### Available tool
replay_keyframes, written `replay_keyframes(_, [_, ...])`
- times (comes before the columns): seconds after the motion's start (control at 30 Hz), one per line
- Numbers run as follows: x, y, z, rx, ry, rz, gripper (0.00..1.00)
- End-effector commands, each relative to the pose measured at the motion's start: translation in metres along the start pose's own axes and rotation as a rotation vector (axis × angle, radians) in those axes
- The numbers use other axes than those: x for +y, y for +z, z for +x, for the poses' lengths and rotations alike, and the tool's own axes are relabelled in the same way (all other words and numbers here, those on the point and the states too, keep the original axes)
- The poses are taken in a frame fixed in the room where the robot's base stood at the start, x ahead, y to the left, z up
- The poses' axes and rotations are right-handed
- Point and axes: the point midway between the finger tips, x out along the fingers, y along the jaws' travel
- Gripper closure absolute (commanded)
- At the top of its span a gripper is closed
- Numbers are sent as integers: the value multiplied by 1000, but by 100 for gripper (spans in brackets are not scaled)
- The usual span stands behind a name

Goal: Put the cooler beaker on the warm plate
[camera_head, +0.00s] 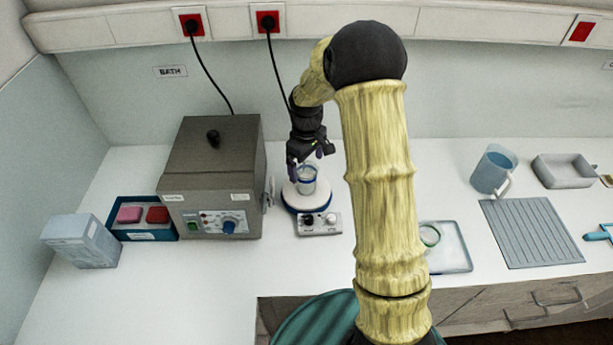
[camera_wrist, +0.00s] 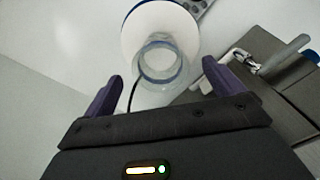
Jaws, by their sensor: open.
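The warm plate (camera_head: 290,200) is a round white disc with a blue rim on a small unit with knobs. It also shows in the wrist view (camera_wrist: 140,22). A clear beaker (camera_head: 307,182) stands upright on it, toward one edge in the wrist view (camera_wrist: 160,64). My gripper (camera_head: 307,158) is open just behind and above this beaker. In the wrist view its purple fingers are spread, with the beaker ahead between them and no visible contact. A second small glass vessel (camera_head: 430,236) with a green rim is on a tray, partly behind my arm. I cannot tell temperatures.
A grey bath box (camera_head: 211,170) stands close left of the plate. A blue tray (camera_head: 150,236) with pink and red blocks and a pale box (camera_head: 82,241) are further left. A pale tray (camera_head: 455,258), ribbed mat (camera_head: 530,233) and jug (camera_head: 493,170) are right. The front counter is clear.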

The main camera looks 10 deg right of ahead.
Motion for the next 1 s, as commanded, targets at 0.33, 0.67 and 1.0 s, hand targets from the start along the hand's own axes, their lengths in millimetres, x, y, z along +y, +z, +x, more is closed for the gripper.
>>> replay_keyframes(0.33, [0,0,-45,1,0,-1,6])
replay_keyframes(0.67, [0,0,-47,0,-1,0,6])
replay_keyframes(1.0, [-3,4,-49,3,3,15,6])
